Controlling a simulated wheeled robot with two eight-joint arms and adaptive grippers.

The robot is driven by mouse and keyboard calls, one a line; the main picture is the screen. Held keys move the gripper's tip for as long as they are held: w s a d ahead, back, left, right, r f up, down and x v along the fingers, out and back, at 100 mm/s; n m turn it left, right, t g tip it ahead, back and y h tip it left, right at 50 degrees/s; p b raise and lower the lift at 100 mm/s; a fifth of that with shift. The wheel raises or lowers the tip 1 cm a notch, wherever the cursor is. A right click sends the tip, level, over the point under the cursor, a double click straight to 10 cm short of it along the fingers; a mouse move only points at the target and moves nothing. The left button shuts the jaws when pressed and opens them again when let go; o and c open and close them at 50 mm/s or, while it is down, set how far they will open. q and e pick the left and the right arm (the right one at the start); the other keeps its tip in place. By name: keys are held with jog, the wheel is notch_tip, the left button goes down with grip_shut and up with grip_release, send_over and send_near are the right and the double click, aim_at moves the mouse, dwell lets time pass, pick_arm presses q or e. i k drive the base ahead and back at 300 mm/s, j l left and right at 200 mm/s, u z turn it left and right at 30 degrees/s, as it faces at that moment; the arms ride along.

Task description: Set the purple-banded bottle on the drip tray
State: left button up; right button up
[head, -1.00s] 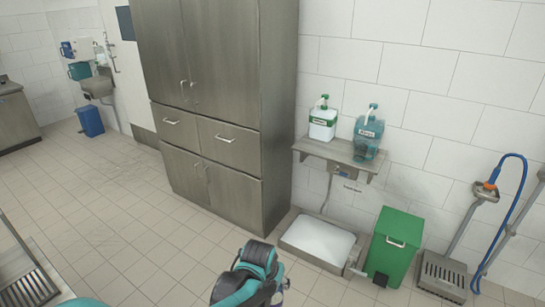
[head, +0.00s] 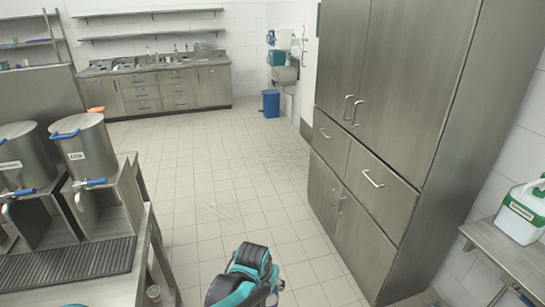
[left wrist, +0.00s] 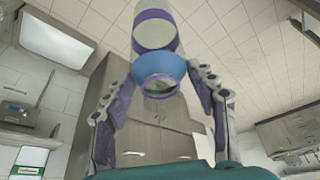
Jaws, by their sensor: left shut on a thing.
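The purple-banded bottle (left wrist: 155,30) shows in the left wrist view, with a pale body, purple bands and a blue collar. My left gripper (left wrist: 163,78) is shut on it, one finger on each side of the collar. In the head view neither the bottle nor my gripper's fingers can be made out; only teal and black parts of mine show at the bottom. The drip tray (head: 70,266), dark and ribbed, lies on the steel counter at the left, in front of the urns. No bottle stands on it. My right gripper is not in view.
Two steel urns (head: 84,150) with blue-handled taps stand on raised stands behind the tray. A tall steel cabinet (head: 395,120) fills the right. A shelf (head: 510,250) with a green-and-white jug (head: 522,212) is at far right. The tiled floor (head: 225,185) between is open.

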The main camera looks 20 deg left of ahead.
aim_at(107, 254)
jog(key=i+u, duration=0.25)
jog(key=u, duration=0.2)
jog(key=i+l+u, duration=0.2)
jog(key=u, duration=0.3)
jog(key=i+l+u, duration=0.2)
jog(key=u, duration=0.25)
jog(key=i+l+u, duration=0.15)
jog(key=l+u, duration=0.3)
jog(key=i+l+u, duration=0.1)
jog(key=u, duration=0.35)
jog(key=l, duration=0.1)
